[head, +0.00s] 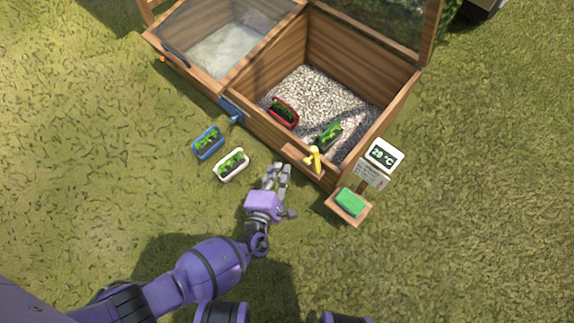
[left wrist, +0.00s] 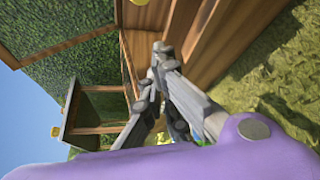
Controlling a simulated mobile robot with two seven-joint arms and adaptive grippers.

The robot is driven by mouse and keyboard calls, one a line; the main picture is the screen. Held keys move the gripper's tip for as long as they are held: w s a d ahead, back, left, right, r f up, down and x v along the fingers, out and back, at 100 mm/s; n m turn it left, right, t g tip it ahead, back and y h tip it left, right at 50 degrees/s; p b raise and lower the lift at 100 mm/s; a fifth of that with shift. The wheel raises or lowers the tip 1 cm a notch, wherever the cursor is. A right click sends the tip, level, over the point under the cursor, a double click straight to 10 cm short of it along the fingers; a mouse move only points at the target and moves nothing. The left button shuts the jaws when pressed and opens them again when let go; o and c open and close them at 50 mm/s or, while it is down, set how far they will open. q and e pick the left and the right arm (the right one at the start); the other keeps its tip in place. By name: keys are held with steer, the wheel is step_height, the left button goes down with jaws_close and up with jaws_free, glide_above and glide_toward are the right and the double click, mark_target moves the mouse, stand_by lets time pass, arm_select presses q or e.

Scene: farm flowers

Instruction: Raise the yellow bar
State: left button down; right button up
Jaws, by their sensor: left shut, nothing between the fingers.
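The yellow bar (head: 314,158) is on the front wall of the wooden cold frame, at its right compartment, in the head view. My right gripper is not seen.
The open right compartment holds gravel, a red planter (head: 283,112) and a dark planter (head: 329,134). A blue planter (head: 207,143) and a white planter (head: 231,164) stand on the grass. A blue latch (head: 231,108) is on the front wall. A temperature sign (head: 384,155) and green block (head: 350,201) are at right.

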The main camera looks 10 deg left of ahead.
arm_select(q)
steer(key=p+v, duration=0.1)
steer(key=v, duration=0.5)
steer(key=shift+s+a+r+p, duration=0.25)
steer(key=shift+s+p, duration=0.1)
